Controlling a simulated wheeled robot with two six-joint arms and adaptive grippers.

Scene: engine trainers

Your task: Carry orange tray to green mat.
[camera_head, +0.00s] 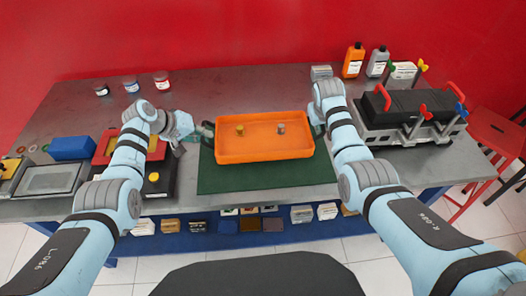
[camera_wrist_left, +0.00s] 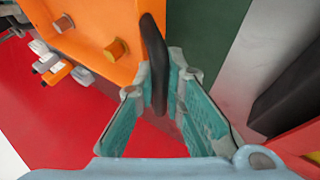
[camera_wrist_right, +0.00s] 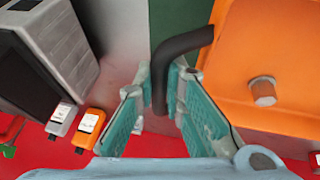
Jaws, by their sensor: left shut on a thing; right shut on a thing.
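The orange tray (camera_head: 264,152) is level over the green mat (camera_head: 265,182), towards its far side. I cannot tell whether it touches the mat. A brass-coloured cylinder (camera_head: 239,130) and a duller grey-brown cylinder (camera_head: 281,128) stand upright in the tray. My left gripper (camera_head: 207,132) is shut on the tray's black left handle (camera_wrist_left: 155,62). My right gripper (camera_head: 317,124) is shut on the black right handle (camera_wrist_right: 178,50). In the head view the grippers mostly hide the handles.
An engine block (camera_head: 410,108) stands right of the mat, with orange (camera_head: 353,60) and grey bottles behind it. Small jars stand at the back left. The back middle table is clear.

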